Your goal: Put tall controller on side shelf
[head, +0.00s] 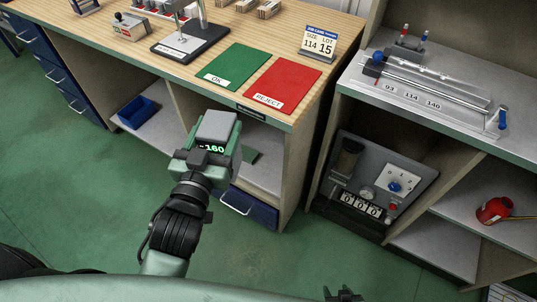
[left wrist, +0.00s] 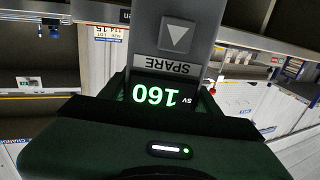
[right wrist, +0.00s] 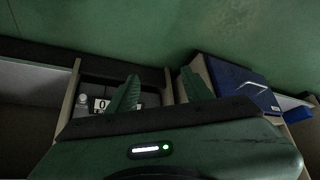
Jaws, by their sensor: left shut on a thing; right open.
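A grey controller (head: 217,125) with a green "160" display is in my left gripper (head: 212,145), held in front of the workbench's open bay.
The workbench (head: 60,35) carries a green OK mat (head: 235,64) and a red REJECT mat (head: 284,84). A blue bin (head: 138,112) is on its lower shelf. A grey panel (head: 370,175) with dials sits in the side unit; a red can (head: 493,210) is on its shelf.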

